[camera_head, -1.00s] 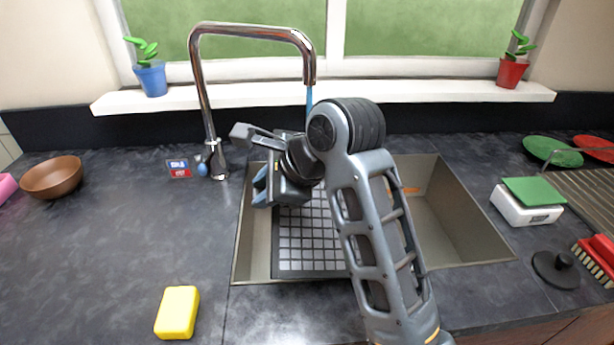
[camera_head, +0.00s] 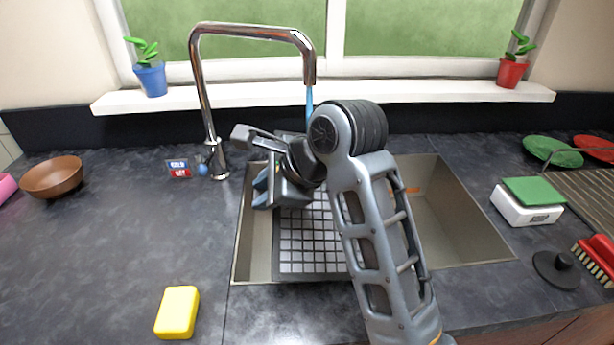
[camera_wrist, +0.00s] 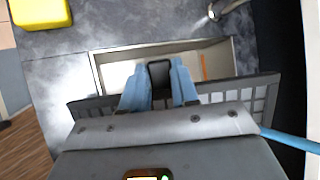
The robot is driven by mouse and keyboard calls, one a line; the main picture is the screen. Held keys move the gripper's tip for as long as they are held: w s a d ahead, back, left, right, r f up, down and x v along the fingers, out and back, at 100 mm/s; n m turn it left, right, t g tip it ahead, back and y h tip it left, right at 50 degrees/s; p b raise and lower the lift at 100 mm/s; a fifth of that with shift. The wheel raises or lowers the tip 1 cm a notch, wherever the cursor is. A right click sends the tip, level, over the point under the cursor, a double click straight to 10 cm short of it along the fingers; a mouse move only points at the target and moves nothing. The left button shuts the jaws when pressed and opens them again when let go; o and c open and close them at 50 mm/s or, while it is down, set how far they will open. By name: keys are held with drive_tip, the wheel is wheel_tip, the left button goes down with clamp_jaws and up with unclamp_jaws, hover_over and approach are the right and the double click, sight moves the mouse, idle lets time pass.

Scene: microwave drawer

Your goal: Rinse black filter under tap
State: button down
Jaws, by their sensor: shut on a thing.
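The black filter (camera_head: 310,240) is a flat dark panel with a grid of pale squares, tilted inside the sink, its upper part hidden by my arm. My gripper (camera_head: 268,187) is shut on it near its upper edge. In the wrist view my gripper's blue fingertips (camera_wrist: 159,88) close around a dark tab, and the filter (camera_wrist: 232,105) spreads to both sides. The chrome tap (camera_head: 250,32) arches over the sink. Blue water (camera_head: 309,98) runs from its spout down behind my arm. In the wrist view the blue stream (camera_wrist: 290,139) meets the filter's right side.
The sink (camera_head: 455,215) has free room on its right, with an orange strip inside. A yellow sponge (camera_head: 177,312) lies front left, a brown bowl (camera_head: 53,176) far left. A white scale (camera_head: 527,205), a black lid (camera_head: 557,269) and a red brush (camera_head: 597,258) are on the right.

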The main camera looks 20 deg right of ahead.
drive_tip(key=shift+r, duration=0.1)
idle(0.3)
drive_tip(key=shift+s+r, duration=1)
drive_tip(key=shift+s, duration=0.25)
drive_tip(key=shift+s+r, duration=0.95)
drive_tip(key=shift+s, duration=0.3)
